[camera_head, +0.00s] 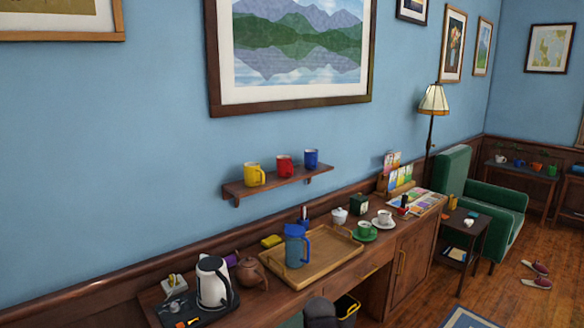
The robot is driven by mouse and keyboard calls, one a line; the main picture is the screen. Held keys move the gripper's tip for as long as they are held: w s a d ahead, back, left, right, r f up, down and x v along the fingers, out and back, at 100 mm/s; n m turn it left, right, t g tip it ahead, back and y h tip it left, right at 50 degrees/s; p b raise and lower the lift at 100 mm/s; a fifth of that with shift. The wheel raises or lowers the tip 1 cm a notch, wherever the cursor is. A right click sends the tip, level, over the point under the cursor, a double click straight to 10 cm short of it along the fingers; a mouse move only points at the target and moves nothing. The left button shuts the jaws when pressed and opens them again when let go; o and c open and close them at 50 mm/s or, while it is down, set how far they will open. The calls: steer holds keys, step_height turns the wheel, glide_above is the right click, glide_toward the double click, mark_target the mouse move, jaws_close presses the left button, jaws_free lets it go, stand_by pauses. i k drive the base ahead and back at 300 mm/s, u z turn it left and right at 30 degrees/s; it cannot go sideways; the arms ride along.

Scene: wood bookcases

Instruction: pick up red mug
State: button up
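The red mug (285,166) stands upright on a small wooden wall shelf (240,188). It is the middle one of three mugs, with a yellow mug (254,175) to its left and a blue mug (311,159) to its right. Small gaps show between the mugs. My gripper is not in view, and nothing holds the red mug.
Below the shelf, a long wooden sideboard (402,246) carries a white kettle (212,283), a brown teapot (249,273), a wooden tray (334,247) with a blue pitcher (295,246), and cups. A framed landscape (293,45) hangs above. Wooden floor is open at right.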

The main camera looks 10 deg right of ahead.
mark_target(283, 165)
steer(key=k, duration=0.65)
steer(key=z, duration=0.65)
steer(key=i, duration=2.4)
steer(key=u, duration=0.5)
